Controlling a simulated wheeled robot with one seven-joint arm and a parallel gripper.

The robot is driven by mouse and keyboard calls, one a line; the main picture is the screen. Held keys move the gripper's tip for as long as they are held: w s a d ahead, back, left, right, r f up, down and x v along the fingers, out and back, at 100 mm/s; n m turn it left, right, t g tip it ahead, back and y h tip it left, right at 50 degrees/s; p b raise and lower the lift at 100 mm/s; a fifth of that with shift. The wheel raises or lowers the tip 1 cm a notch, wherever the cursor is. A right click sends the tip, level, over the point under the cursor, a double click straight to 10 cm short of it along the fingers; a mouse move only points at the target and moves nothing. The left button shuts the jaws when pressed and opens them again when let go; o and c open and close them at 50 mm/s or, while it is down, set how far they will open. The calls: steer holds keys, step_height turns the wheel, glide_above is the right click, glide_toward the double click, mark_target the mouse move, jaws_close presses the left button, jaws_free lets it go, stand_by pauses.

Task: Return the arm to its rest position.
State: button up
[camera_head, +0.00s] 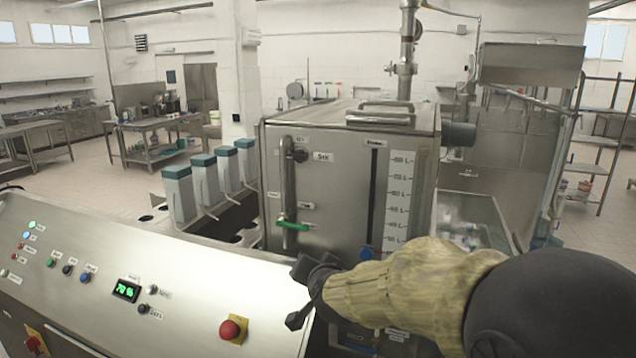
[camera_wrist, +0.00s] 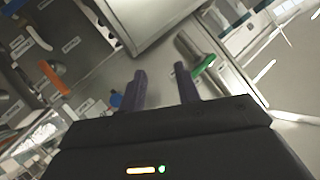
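My arm reaches in from the right in the head view, its forearm in a yellowish sleeve, across the front of the steel tank (camera_head: 340,215). My gripper (camera_head: 298,294) is above the right part of the slanted control panel, in front of the tank. In the wrist view my gripper (camera_wrist: 161,79) shows two dark fingers standing apart with nothing between them. The green valve handle (camera_head: 292,226) is on the tank front, up and left of my gripper. It also shows in the wrist view (camera_wrist: 204,65), beyond the right finger and apart from it.
The control panel (camera_head: 180,285) has coloured buttons, a green display (camera_head: 126,290) and a red stop button (camera_head: 230,329). Several teal-topped dispensers (camera_head: 205,185) stand left of the tank. In the wrist view an orange handle (camera_wrist: 54,78) lies to the left. Open floor shows far left.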

steer(key=s+d+f+n+g+h, duration=0.1)
steer(key=s+d+f+n+g, duration=0.1)
steer(key=s+d+f+g, duration=0.3)
steer(key=s+d+f+n+g+h, duration=0.1)
steer(key=s+d+f+g, duration=0.4)
steer(key=s+d+f, duration=0.6)
steer(key=s+f+n, duration=0.1)
steer(key=s, duration=0.5)
steer(key=shift+h, duration=0.4)
steer(key=shift+w, duration=0.1)
steer(key=shift+d, duration=0.1)
